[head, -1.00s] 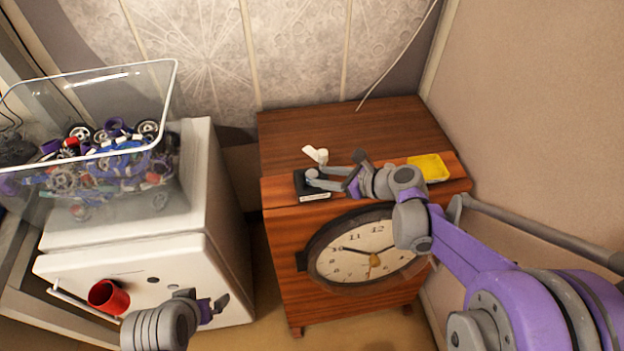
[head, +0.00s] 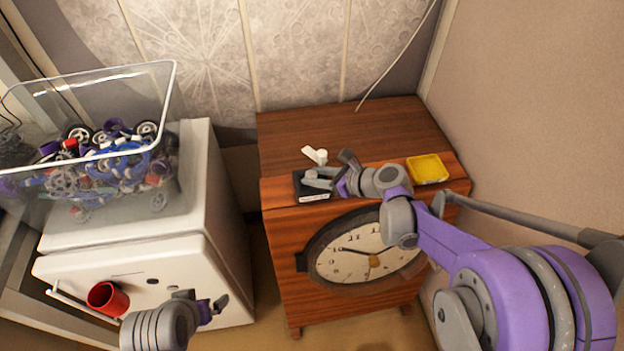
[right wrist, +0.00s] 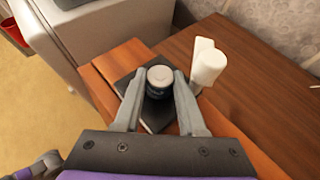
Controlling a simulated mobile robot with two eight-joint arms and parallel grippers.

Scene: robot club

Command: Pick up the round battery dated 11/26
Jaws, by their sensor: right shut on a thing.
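A small round battery (right wrist: 160,80) with a pale top and dark side stands over a black holder (right wrist: 126,84) in the right wrist view. Its date cannot be read. My right gripper (right wrist: 158,98) has its two fingers on either side of the battery and is shut on it. In the head view my right gripper (head: 326,172) reaches over the black holder (head: 313,196), which has a white label on its front and sits at the left front of a wooden cabinet top. My left gripper (head: 211,309) is low, in front of the white cabinet, its fingers apart and empty.
A yellow tray (head: 428,168) sits to the right on the wooden cabinet (head: 350,125), with free wood behind. A clear bin (head: 88,105) of parts and a red cup (head: 108,298) are at left.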

